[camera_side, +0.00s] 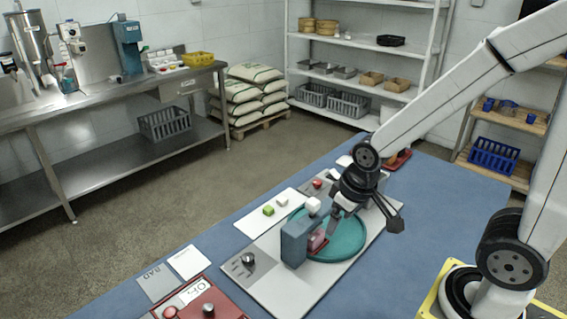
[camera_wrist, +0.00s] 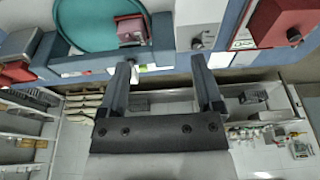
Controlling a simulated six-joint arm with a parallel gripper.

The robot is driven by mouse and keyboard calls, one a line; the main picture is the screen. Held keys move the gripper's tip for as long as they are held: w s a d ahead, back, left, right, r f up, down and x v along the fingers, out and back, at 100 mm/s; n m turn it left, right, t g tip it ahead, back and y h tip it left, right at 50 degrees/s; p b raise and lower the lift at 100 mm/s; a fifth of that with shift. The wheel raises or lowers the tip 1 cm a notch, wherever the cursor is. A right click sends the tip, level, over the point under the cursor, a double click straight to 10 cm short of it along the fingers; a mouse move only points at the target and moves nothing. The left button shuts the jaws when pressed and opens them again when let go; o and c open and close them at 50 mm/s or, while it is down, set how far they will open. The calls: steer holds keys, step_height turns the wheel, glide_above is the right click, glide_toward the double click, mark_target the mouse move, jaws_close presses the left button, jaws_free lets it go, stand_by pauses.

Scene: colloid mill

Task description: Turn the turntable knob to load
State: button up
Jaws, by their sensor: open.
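A dark knob (camera_side: 247,259) sits on a grey panel at the near left end of the white base plate. It also shows in the wrist view (camera_wrist: 197,43), just above the right fingertip in the picture. I cannot read its marks or setting. The teal turntable (camera_side: 345,240) lies on the plate, with a blue-grey block (camera_side: 296,243) at its near left edge and a pinkish-red piece (camera_side: 317,240) beside it. My gripper (camera_side: 334,218) is over the turntable side of the plate, apart from the knob. In the wrist view its fingers (camera_wrist: 160,64) are open and empty.
A red box (camera_side: 205,300) with a red button and dark knob stands at the near left. White and grey cards (camera_side: 189,262) lie beside it. A white tray (camera_side: 270,212) with small green and pale cubes lies behind the turntable. The blue table is clear at right.

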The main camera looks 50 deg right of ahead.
steer(key=shift+w+v, duration=0.4)
steer(key=shift+v, duration=1.35)
steer(key=n+g+h, duration=0.1)
steer(key=n+h, duration=0.3)
steer(key=n, duration=1.7)
glide_above(317, 182)
steer(key=a, duration=0.3)
step_height(317, 182, down, 16)
steer(key=shift+s+a, duration=0.1)
steer(key=shift+s, duration=0.3)
steer(key=shift+f, duration=0.2)
steer(key=shift+x, duration=3.75)
steer(key=shift+s, duration=0.1)
